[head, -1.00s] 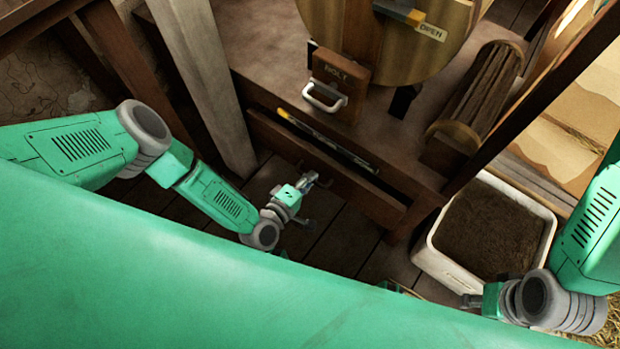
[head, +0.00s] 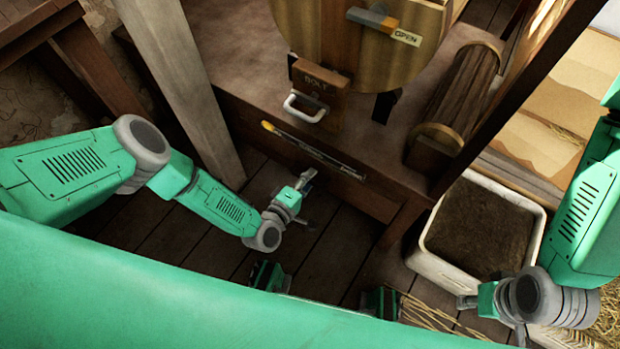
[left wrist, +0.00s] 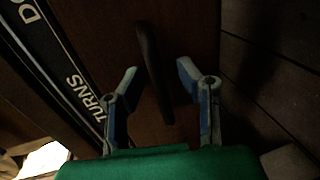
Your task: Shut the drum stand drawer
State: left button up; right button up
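The drum stand drawer (head: 362,196) is under the brown stand, below the round wooden drum (head: 355,50). A narrow strip of its inside, with a yellow-tipped item and a lettered strip, shows along its top edge, so it stands slightly open. In the left wrist view its dark handle (left wrist: 153,70) lies between the two fingers of my left gripper (left wrist: 158,78). The fingers are apart, and I see no clear contact. My left gripper also shows in the head view (head: 311,198), in front of the drawer. My right gripper (head: 466,301) is at lower right, its fingers too small to judge.
A white tub of dark soil (head: 430,258) stands right of the stand. A pale post (head: 190,90) rises left of it. A block marked BOLT with a metal handle (head: 306,108) sits above the drawer. Plank floor (head: 330,265) is free in front.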

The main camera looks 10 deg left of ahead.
pick_arm(q)
jog(key=v, duration=1.1)
jog(key=shift+s, duration=0.4)
